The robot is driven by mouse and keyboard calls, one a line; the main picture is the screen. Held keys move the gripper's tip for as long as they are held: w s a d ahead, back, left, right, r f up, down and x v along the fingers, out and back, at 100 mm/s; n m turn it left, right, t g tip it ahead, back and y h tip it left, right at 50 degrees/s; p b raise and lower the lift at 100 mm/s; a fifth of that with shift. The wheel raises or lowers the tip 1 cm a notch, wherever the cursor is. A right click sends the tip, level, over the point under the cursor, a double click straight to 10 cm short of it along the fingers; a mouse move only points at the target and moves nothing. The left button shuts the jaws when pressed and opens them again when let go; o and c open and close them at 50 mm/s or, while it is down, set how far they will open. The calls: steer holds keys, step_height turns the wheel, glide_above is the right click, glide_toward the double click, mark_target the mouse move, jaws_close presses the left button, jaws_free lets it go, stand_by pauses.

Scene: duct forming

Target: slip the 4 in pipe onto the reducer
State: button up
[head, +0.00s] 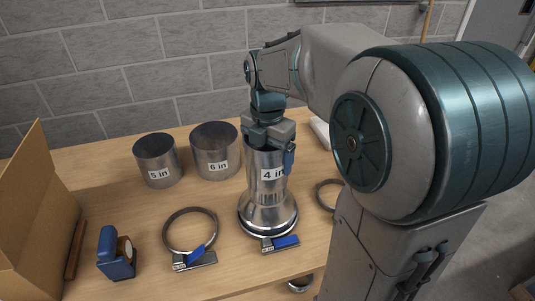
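The 4 in pipe (267,172) is a shiny metal cylinder with a white "4 in" label, upright over the reducer. The reducer (268,216) is a flared metal cone on the table, wide end down. The pipe's lower end meets the reducer's narrow top; I cannot tell how far it overlaps. My gripper (268,143) comes down from above and is shut on the pipe's upper rim. The pipe's far side is hidden. A small blue and grey part shows beside the rim on the right; I cannot tell what it belongs to.
A ring clamp with a blue lever (283,243) is at the reducer's base. Another clamp (190,238) lies left, and a ring (328,194) right. The 5 in pipe (156,160) and 6 in pipe (215,150) stand behind. A blue tool (116,254) and cardboard box (40,220) are left.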

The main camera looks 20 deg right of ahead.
steer(key=shift+f+b, duration=0.9)
steer(key=shift+f, duration=0.95)
stand_by(2.6)
steer(key=o, duration=0.9)
steer(key=shift+c, duration=0.2)
steer(key=shift+r, duration=0.1)
step_height(320, 180, up, 14)
steer(key=shift+f, duration=0.2)
